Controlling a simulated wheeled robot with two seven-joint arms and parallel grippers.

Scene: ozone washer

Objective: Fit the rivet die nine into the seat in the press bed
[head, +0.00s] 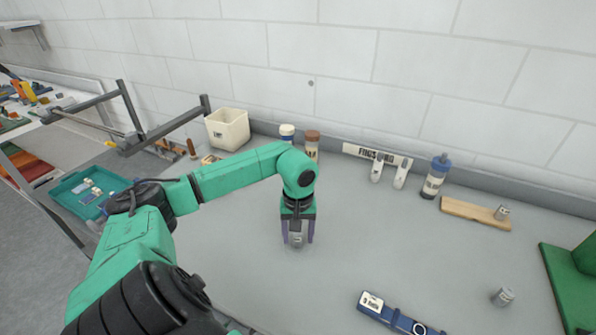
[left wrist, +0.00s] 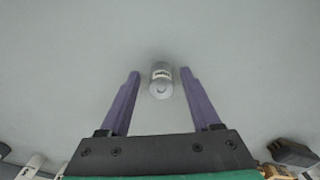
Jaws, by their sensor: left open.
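A small grey metal cylinder with a white label (head: 296,240) stands on the grey table below my left gripper. In the left wrist view the same cylinder (left wrist: 161,82) is between the two purple fingers, with a gap on each side. Its label is too small to read, so I cannot tell whether it is rivet die nine. My left gripper (head: 298,232) is open, pointing down. A similar labelled cylinder (head: 502,297) is at the right, and another (head: 501,213) is on a wooden board. A green machine part (head: 572,285) is at the right edge; no seat shows. My right gripper is out of view.
A blue tool with a white label (head: 400,318) lies at the front. The wooden board (head: 470,211), a blue-capped bottle (head: 435,177), two jars (head: 312,145) and a cream bin (head: 227,129) line the back wall.

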